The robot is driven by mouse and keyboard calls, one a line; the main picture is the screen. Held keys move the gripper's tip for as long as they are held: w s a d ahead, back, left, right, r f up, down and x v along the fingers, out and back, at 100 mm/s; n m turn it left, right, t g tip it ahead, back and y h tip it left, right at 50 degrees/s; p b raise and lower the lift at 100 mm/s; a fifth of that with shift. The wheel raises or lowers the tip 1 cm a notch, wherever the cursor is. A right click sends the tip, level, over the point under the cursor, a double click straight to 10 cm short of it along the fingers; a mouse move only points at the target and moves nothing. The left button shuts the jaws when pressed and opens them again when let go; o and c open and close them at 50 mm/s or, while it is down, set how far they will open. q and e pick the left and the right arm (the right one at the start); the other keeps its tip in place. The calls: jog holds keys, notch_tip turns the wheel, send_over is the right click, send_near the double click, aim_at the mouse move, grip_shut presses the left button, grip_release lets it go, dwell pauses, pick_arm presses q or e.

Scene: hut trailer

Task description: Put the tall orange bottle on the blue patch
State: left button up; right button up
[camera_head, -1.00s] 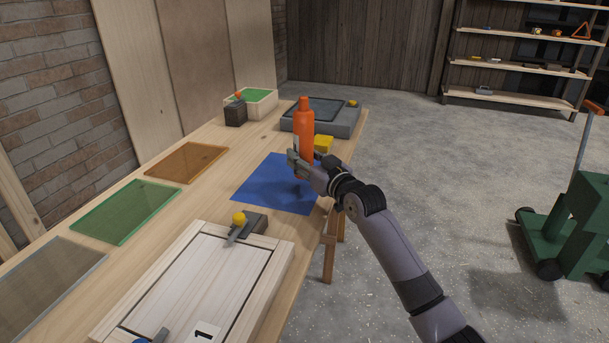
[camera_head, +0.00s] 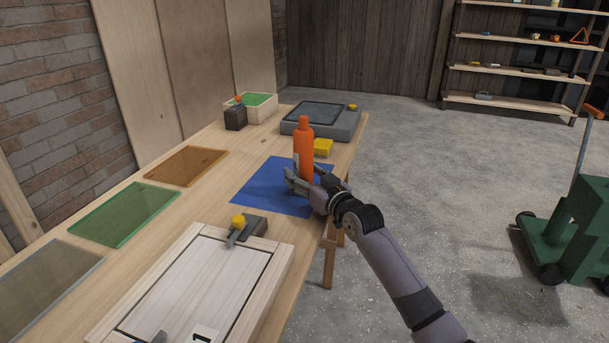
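The tall orange bottle (camera_head: 304,148) stands upright over the blue patch (camera_head: 262,192), toward its right side. Its base looks to be on the patch, though my gripper partly hides it. My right gripper (camera_head: 302,183) is at the lower part of the bottle, on the near side. Its fingers look spread, one to the left of the bottle and one to the right. My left gripper is not in view.
A yellow block (camera_head: 323,147) is just behind the bottle. A grey tray (camera_head: 347,126) and a green-topped box (camera_head: 263,112) stand at the table's far end. A wooden frame (camera_head: 273,290) with a yellow-knobbed clamp (camera_head: 250,228) is nearer. Orange (camera_head: 187,166) and green (camera_head: 123,214) patches are clear.

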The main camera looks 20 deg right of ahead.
aim_at(309, 177)
jog(key=shift+r, duration=0.15)
jog(key=shift+s+d, duration=0.1)
jog(key=shift+s, duration=0.15)
jog(key=p+v, duration=0.1)
jog(key=v, duration=0.1)
jog(key=shift+s, duration=0.35)
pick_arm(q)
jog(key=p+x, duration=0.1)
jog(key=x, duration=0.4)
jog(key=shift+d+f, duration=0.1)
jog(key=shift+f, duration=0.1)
pick_arm(e)
jog(key=v, duration=0.8)
jog(key=shift+s, duration=0.4)
jog(key=shift+d, duration=0.15)
